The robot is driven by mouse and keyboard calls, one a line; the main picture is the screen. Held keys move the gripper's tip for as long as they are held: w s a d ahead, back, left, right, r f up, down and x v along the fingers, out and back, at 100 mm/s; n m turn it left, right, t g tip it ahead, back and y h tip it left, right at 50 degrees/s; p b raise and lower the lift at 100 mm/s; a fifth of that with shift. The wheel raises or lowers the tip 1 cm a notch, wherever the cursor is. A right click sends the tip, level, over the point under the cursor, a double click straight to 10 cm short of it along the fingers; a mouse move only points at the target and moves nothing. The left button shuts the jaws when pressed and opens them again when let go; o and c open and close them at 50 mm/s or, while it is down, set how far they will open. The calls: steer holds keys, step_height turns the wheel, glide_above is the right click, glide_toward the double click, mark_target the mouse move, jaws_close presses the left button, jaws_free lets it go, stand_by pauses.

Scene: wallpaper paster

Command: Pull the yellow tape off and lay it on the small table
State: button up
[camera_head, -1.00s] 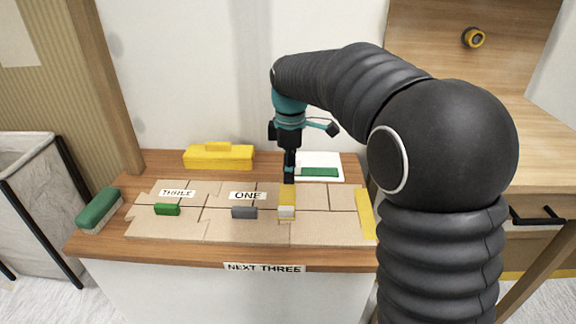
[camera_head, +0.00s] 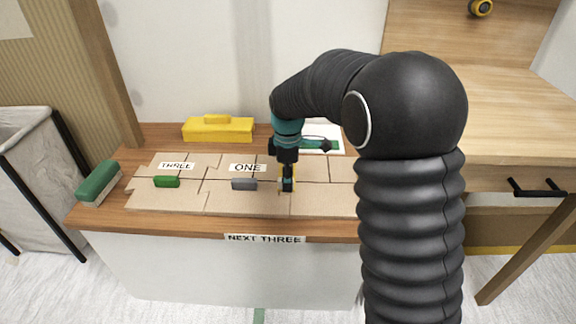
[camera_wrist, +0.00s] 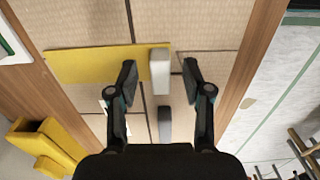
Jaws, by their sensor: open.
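The yellow tape (camera_wrist: 95,63) is a flat strip on the jointed tan panels, with a white block (camera_wrist: 160,72) at its end. In the head view only a sliver of the tape (camera_head: 294,172) shows behind my gripper (camera_head: 288,185). In the wrist view my gripper (camera_wrist: 158,80) is open, with one finger on each side of the white block. I cannot tell which surface is the small table.
A grey block (camera_head: 244,184) and a green block (camera_head: 166,182) lie left on the panels. A yellow box (camera_head: 217,130) stands behind, a green-and-white brush (camera_head: 98,185) at the left end. A wooden counter (camera_head: 480,110) is at right. My arm hides the panels' right end.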

steer(key=shift+f, duration=0.65)
jaws_close()
